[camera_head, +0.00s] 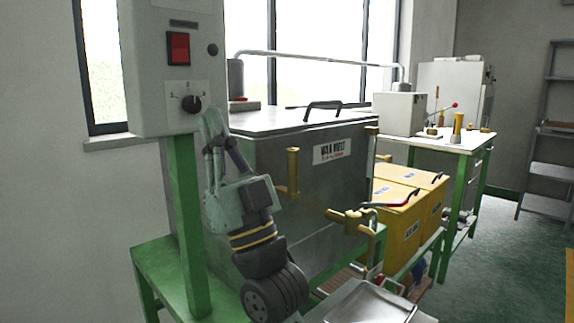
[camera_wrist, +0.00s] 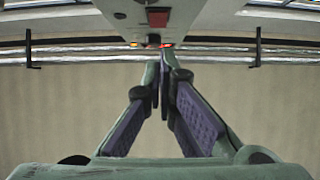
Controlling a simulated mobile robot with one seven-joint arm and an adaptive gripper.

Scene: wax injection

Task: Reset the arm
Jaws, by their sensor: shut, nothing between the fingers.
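Beyond the tips the box's underside and a dark red part (camera_wrist: 157,18) show. I cannot tell whether the fingers touch the box. The box carries a red switch (camera_head: 178,48) and a black knob (camera_head: 191,104).
A metal wax tank (camera_head: 300,180) stands close behind and right of my arm, with brass valves (camera_head: 352,220) at its front. A metal tray (camera_head: 365,302) is low in front. Yellow bins (camera_head: 400,225) and a white-topped table (camera_head: 450,141) stand further right. Floor at right is clear.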

